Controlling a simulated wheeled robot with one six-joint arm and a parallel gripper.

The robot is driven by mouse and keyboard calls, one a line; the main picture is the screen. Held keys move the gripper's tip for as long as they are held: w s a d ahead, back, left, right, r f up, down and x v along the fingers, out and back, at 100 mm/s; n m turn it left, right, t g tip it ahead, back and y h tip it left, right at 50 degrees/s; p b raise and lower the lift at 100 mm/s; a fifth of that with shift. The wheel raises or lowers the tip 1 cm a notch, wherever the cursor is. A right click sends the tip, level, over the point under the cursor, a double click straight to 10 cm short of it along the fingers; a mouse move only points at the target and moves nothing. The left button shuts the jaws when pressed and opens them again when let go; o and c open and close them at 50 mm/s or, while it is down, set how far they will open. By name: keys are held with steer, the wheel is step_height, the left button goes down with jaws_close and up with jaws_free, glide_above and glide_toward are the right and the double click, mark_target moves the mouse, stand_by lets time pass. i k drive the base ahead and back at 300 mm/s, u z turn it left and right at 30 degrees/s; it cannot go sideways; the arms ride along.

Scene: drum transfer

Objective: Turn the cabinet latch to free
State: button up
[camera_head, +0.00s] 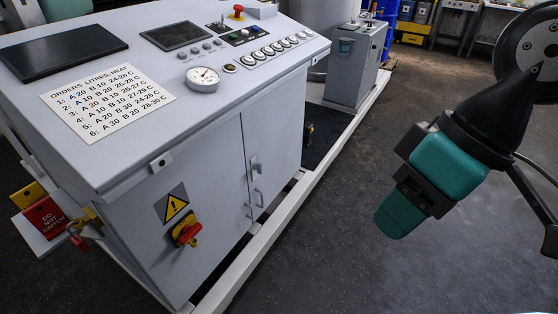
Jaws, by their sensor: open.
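The grey cabinet (215,190) stands at the left with its two-door front facing right. A small metal latch (256,166) sits at the upper part of the seam between the doors; it is too small to tell its turn position clearly. Door handles (259,196) are below it. My gripper (399,216), teal and black, hangs at the right, pointing down and left. It is open, with nothing seen in it, and well apart from the latch, to its right. One finger hides much of the gap between the jaws.
A red-yellow rotary switch (186,231) juts from the near door. A red "do not switch" tag (46,217) hangs at the left. A white floor rail (270,235) runs along the cabinet's foot. A grey box unit (356,65) stands behind. The dark floor between cabinet and gripper is clear.

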mark_target(258, 166)
steer(key=z, duration=0.2)
steer(key=i, duration=0.95)
steer(key=u, duration=0.3)
